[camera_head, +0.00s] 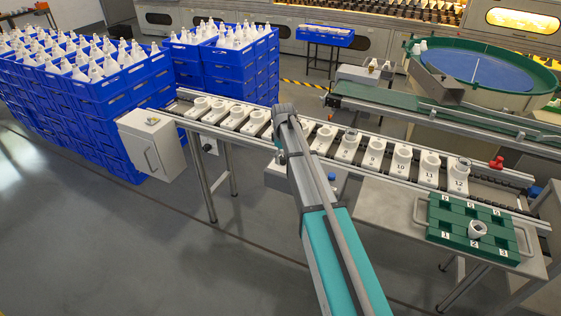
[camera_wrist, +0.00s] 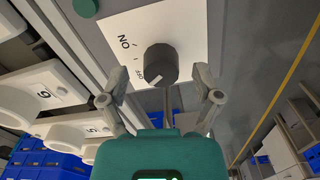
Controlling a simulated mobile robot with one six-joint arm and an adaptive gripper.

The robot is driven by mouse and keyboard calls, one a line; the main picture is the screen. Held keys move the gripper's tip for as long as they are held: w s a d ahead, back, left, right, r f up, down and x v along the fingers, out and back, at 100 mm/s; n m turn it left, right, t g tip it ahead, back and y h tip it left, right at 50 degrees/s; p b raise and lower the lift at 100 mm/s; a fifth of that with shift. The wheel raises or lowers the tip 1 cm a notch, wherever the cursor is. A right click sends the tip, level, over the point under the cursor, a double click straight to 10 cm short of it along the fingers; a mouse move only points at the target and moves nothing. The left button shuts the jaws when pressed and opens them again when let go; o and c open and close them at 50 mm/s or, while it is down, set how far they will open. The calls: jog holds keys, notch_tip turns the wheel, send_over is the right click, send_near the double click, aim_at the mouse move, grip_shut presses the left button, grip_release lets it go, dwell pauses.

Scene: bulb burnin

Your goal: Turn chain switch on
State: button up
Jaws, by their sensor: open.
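In the wrist view the chain switch is a dark round knob (camera_wrist: 161,64) on a white label plate (camera_wrist: 112,28) marked ON and OFF. Its white pointer mark is on the lower left side, by the OFF label. My gripper (camera_wrist: 162,84) is open, with one finger on each side of the knob and visible gaps to it. Nothing is held. In the head view my arm reaches to the conveyor's front edge; the knob and my fingers are hidden there.
Numbered white carriers (camera_head: 373,156) stand along the conveyor. A green tray (camera_head: 437,235) on a side table (camera_head: 376,208) holds one white piece. A grey box (camera_head: 152,146) hangs at the conveyor's left end, near stacked blue crates (camera_head: 118,90). The floor (camera_head: 150,235) in front is clear.

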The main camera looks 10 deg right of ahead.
jog(key=shift+f, duration=0.2)
jog(key=c, duration=1.1)
jog(key=shift+a, duration=0.2)
jog(key=shift+d, duration=0.1)
